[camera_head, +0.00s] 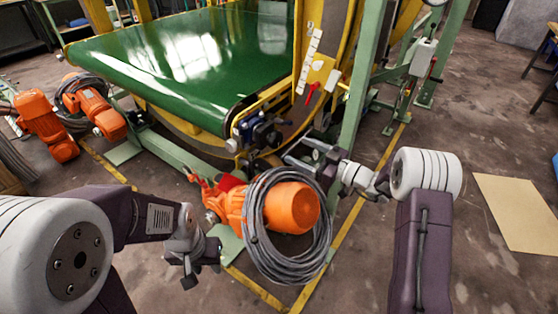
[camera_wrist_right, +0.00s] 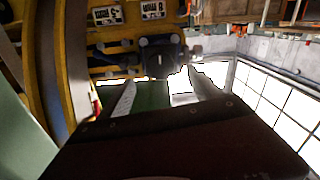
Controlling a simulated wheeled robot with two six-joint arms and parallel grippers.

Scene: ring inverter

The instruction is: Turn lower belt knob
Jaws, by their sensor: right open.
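A dark blue and black mechanism with small knobs (camera_head: 258,130) sits at the near right corner of the green belt (camera_head: 185,65). I cannot tell for certain which knob is the lower belt one. My right gripper (camera_head: 297,152) is open just right of and below this mechanism, apart from it, its fingers pointing left. In the right wrist view, a dark block with rounded knobs (camera_wrist_right: 160,58) shows beyond and between the two open fingertips (camera_wrist_right: 165,85); nothing is held. My left gripper (camera_head: 202,272) hangs low at front left, away from the mechanism; its opening is unclear.
An orange motor (camera_head: 291,207) with a coil of grey cable (camera_head: 262,258) stands below the belt corner, between my arms. A green post (camera_head: 362,85) rises right of the mechanism. A red lever (camera_head: 311,96) is on the yellow frame above.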

